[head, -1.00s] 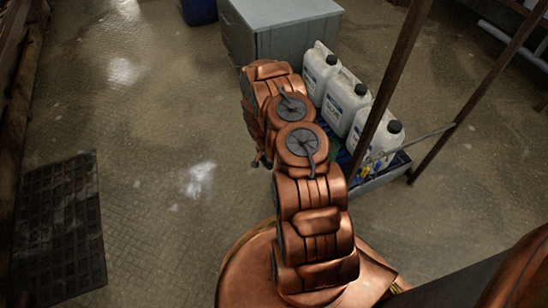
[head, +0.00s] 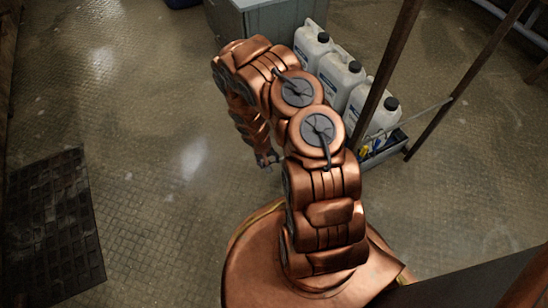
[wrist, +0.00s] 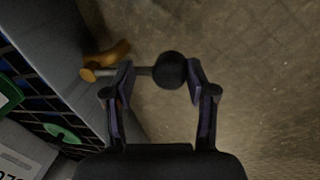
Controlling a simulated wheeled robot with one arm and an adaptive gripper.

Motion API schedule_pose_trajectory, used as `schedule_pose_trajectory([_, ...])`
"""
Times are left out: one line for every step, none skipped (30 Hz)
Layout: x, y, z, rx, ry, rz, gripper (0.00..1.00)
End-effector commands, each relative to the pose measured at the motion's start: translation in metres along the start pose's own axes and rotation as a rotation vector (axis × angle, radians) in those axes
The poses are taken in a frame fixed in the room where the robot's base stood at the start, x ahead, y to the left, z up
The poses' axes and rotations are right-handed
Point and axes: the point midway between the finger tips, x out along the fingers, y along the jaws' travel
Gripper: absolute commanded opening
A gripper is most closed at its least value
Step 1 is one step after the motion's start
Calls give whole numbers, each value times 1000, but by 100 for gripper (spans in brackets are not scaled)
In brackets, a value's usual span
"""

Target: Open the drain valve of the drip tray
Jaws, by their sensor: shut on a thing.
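The drip tray (head: 392,146) stands under the white canisters in the head view. Its grey side wall (wrist: 62,45) runs along the left of the wrist view. A brass-coloured drain valve (wrist: 108,54) sticks out from this wall. A short metal lever (wrist: 145,71) reaches from the valve side to a round black knob (wrist: 172,70), pointing away from the wall. My gripper (wrist: 160,75) is shut on the knob, one finger on each side. In the head view my gripper (head: 268,160) is small and low, left of the tray; the valve is hidden behind my arm.
Several white canisters (head: 340,75) stand on the tray, beside a grey cabinet (head: 275,15). Thin dark posts (head: 385,75) rise at the right. A dark floor grating (head: 55,225) lies at the left. The wet floor between is clear.

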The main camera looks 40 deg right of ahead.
Motion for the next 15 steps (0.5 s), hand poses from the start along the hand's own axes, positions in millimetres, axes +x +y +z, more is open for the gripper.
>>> schedule_pose_trajectory([7, -5, 5, -13, -5, -4, 0])
schedule_pose_trajectory([7, -6, 6, -18, -4, -4, 0])
schedule_pose_trajectory([7, -6, 6, -22, -3, -4, 0])
schedule_pose_trajectory([7, -7, 6, -24, -3, -4, 0])
schedule_pose_trajectory([7, -7, 6, -26, -3, -4, 0])
schedule_pose_trajectory([7, -7, 7, -28, -3, -4, 0])
schedule_pose_trajectory([7, -8, 7, -29, -3, -4, 0])
schedule_pose_trajectory([7, -8, 7, -29, -3, -4, 0])
schedule_pose_trajectory([7, -8, 7, -29, -4, -4, 0])
schedule_pose_trajectory([7, -8, 7, -29, -4, -4, 0])
schedule_pose_trajectory([7, -8, 7, -29, -4, -4, 0])
schedule_pose_trajectory([7, -7, 7, -29, -4, -4, 0])
schedule_pose_trajectory([7, -7, 7, -29, -5, -4, 0])
schedule_pose_trajectory([7, -7, 7, -29, -5, -3, 0])
schedule_pose_trajectory([7, -7, 7, -29, -5, -3, 59])
